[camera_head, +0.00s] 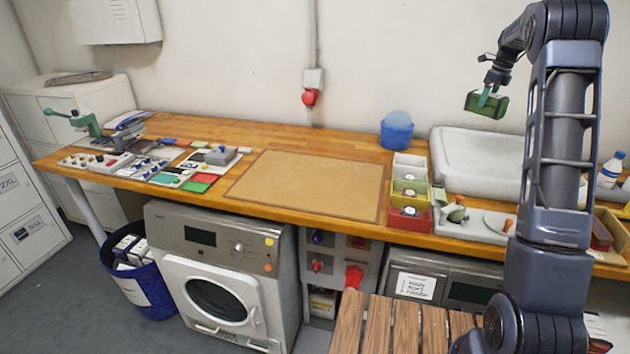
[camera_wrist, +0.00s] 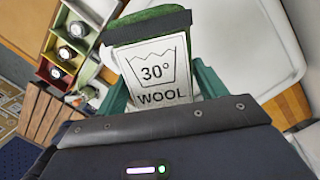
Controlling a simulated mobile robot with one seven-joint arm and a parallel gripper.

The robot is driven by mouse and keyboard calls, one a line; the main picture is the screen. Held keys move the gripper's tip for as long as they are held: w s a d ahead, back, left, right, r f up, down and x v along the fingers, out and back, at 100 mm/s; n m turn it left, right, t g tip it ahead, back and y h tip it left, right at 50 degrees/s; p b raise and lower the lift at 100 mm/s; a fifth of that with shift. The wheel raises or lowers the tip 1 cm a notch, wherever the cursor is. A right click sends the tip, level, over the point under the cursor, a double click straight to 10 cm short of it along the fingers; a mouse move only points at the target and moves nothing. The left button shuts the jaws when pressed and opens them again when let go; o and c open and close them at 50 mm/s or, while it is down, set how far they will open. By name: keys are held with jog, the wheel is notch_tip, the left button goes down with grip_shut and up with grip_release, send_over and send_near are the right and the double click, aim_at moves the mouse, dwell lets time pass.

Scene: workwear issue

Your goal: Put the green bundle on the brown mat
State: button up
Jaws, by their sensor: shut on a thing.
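The green bundle (camera_head: 486,104) is held in the air at the upper right in the head view, above the white tray-like basin. My gripper (camera_head: 489,95) is shut on it. In the wrist view the green bundle (camera_wrist: 148,25) carries a white label reading "30° WOOL", between my gripper's green fingers (camera_wrist: 160,90). The brown mat (camera_head: 310,184) lies flat on the wooden counter, left of and below the bundle. Its surface is bare.
A divided box (camera_head: 410,192) and a blue bucket (camera_head: 396,131) stand right of the mat. The white basin (camera_head: 475,162) is at the back right. Boards with small parts (camera_head: 165,165) and red and green cards (camera_head: 199,183) lie left of the mat.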

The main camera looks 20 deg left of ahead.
jog(key=w+a+n, duration=0.2)
jog(key=a, duration=1.7)
jog(key=n+g, duration=0.1)
jog(key=n, duration=0.4)
send_over(301, 170)
notch_tip(301, 170, down, 5)
notch_tip(301, 170, down, 21)
jog(key=shift+w+a+f, duration=0.1)
jog(key=shift+w, duration=0.05)
jog(key=shift+f, duration=0.15)
jog(key=o, duration=1.2)
jog(key=shift+c, duration=0.2)
